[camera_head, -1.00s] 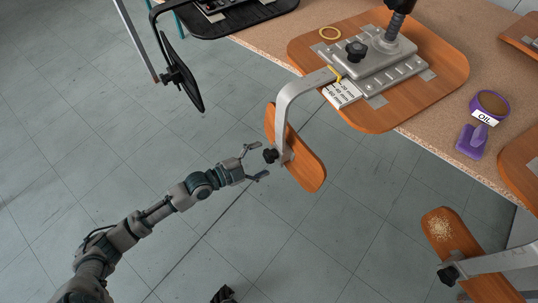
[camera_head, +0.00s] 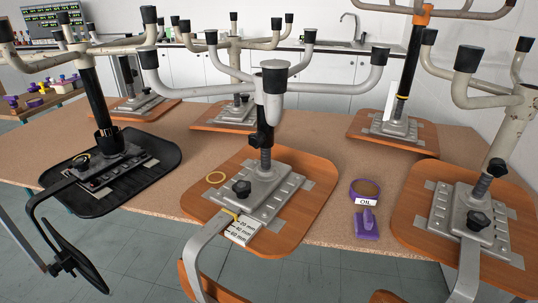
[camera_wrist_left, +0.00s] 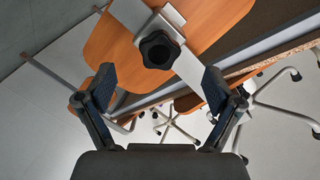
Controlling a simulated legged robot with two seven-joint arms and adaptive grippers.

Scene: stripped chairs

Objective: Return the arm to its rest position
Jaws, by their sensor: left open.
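My left gripper (camera_wrist_left: 159,84) shows only in the left wrist view. Its two dark fingers are spread wide apart with nothing between them. Beyond the fingertips are a black knob (camera_wrist_left: 158,50) on a grey metal bracket and an orange-brown wooden backrest (camera_wrist_left: 112,40). The fingers look apart from the knob. No arm of mine shows in the head view now. My right gripper is in neither current view.
Upturned chairs stand on a brown table (camera_head: 330,222); the nearest has a wooden seat (camera_head: 312,202), the left one a black seat (camera_head: 158,160). Bent chair arms overhang the front edge.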

